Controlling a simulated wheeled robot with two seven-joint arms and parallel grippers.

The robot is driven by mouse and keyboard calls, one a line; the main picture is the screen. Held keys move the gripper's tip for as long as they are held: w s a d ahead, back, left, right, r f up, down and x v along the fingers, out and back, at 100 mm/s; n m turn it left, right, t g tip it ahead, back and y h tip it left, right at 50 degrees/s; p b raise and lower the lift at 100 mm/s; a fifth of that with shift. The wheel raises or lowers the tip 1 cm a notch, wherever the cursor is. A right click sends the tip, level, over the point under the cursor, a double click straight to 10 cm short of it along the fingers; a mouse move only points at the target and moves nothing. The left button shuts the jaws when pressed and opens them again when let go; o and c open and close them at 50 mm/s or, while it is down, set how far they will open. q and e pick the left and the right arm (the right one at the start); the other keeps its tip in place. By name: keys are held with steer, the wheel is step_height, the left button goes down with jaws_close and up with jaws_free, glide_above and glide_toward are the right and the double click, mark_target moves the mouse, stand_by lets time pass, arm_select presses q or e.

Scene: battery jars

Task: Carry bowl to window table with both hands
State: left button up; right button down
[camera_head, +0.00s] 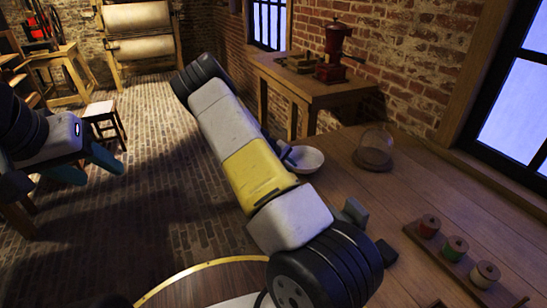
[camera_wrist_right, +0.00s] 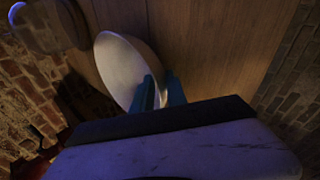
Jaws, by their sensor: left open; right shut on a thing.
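The white bowl (camera_head: 308,159) is near the far left edge of the wooden table by the window (camera_head: 400,190). My right gripper (camera_head: 287,153) is shut on its rim from the left, partly hidden by my own arm. In the right wrist view the blue fingers (camera_wrist_right: 158,92) pinch the rim of the bowl (camera_wrist_right: 122,68), which has wood behind it. I cannot tell whether the bowl touches the tabletop. My left gripper (camera_head: 96,169) is open and empty, out over the brick floor at the left, far from the bowl.
A glass dome (camera_head: 375,150) stands just right of the bowl. A rack of thread spools (camera_head: 456,250) is at the table's front right. A side table (camera_head: 310,85) with a red grinder (camera_head: 334,55) is behind. A stool (camera_head: 100,110) stands at left.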

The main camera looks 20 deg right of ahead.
steer(key=shift+f, duration=0.55)
steer(key=shift+f, duration=0.1)
steer(key=c, duration=1.3)
jaws_free()
steer(key=s+a+r+m+y, duration=0.1)
steer(key=s+a+r+y, duration=0.2)
steer(key=s+a+r, duration=0.5)
steer(key=s+a+r+m+t+y, duration=0.15)
steer(key=s+a+r, duration=0.25)
steer(key=r, duration=0.8)
steer(key=s+a+r+m+y, duration=0.1)
steer(key=s+a+r+y, duration=0.3)
steer(key=s+a+r, duration=0.45)
steer(key=s+r, duration=0.3)
steer(key=s, duration=0.1)
steer(key=s+a+r+t+y, duration=0.1)
steer(key=s+r, duration=0.3)
steer(key=s+a+r+t, duration=0.1)
steer(key=s+r, duration=0.2)
steer(key=s, duration=0.2)
steer(key=shift+a+r+n, duration=0.1)
steer(key=shift+r+n, duration=0.05)
steer(key=shift+n, duration=0.2)
